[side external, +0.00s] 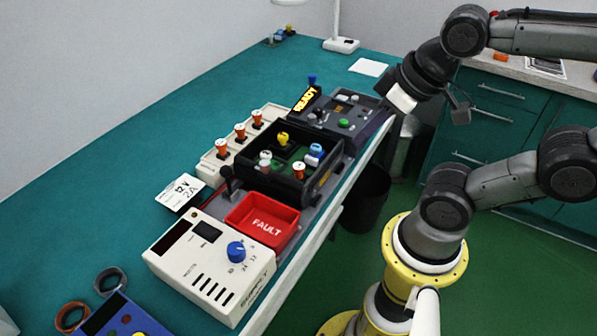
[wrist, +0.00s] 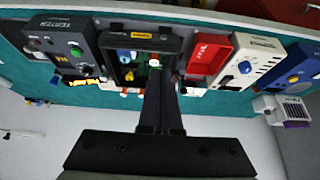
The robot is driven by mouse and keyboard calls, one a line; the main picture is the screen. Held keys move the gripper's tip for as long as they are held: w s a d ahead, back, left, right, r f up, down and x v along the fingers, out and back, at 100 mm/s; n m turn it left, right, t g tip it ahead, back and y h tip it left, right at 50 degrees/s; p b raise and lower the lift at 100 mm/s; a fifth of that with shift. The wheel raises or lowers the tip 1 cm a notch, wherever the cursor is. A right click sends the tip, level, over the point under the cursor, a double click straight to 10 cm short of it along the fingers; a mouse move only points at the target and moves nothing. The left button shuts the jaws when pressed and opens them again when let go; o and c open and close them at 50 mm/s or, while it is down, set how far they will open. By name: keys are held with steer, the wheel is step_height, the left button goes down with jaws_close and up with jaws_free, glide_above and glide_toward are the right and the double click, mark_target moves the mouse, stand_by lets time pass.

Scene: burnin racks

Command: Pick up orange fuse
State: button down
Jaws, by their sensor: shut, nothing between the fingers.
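An orange fuse (side external: 298,170) with a pale top stands at the near side of the black open box (side external: 245,172). More orange fuses (side external: 240,132) with pale tops stand in a row in the cream rack (side external: 212,163) behind the box. In the wrist view, the black box lies beyond my fingers, and small orange parts (wrist: 129,75) show in and near it. My gripper (wrist: 161,80) has its fingers together and empty. In the side view it is held up at the right, clear of the box; its fingertips are hard to make out there.
The box also holds yellow (side external: 283,138), blue (side external: 315,151) and white-topped parts. A red FAULT tray (side external: 262,221) and a cream unit with a blue knob (side external: 236,251) stand in front. A dark console (side external: 345,112) with a lit READY sign stands behind.

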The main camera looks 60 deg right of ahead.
stand_by(0.4)
steer(key=c, duration=0.5)
jaws_free()
